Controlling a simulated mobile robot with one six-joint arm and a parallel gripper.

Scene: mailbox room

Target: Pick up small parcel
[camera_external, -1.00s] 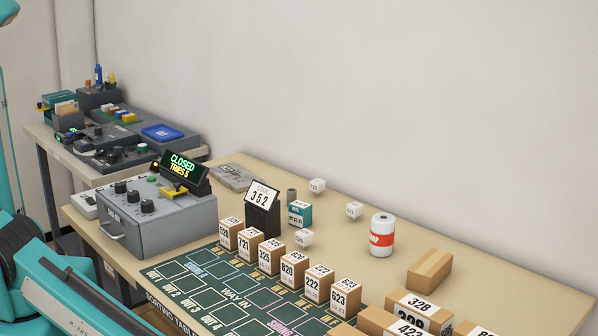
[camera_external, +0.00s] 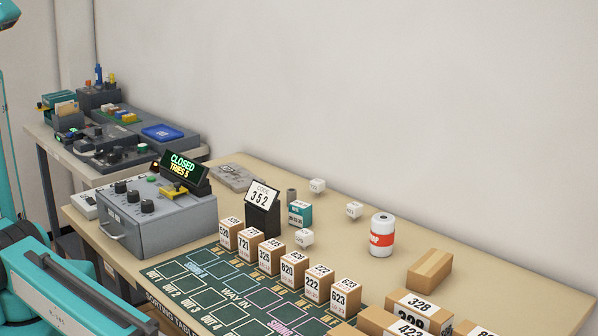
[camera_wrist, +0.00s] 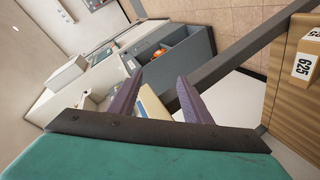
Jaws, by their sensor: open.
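Several small cardboard parcels with white number labels stand in a row on the green sorting mat (camera_external: 215,318) in the external view, among them parcel 721 (camera_external: 250,244), parcel 820 (camera_external: 293,269) and parcel 623 (camera_external: 345,294). In the wrist view my gripper (camera_wrist: 158,84) is open, its two purple-grey fingers apart. A cream object (camera_wrist: 151,104) shows between and beyond them; I cannot tell what it is. A small box labelled 625 (camera_wrist: 304,66) is at the right edge there, apart from the fingers. My gripper is outside the external view.
Larger parcels (camera_external: 406,327) stand at the table's front right. A plain carton (camera_external: 429,270), a white-and-red roll (camera_external: 382,236), a code stand (camera_external: 263,213) and a grey control box (camera_external: 157,224) stand on the table. Grey cabinets (camera_wrist: 181,58) show in the wrist view.

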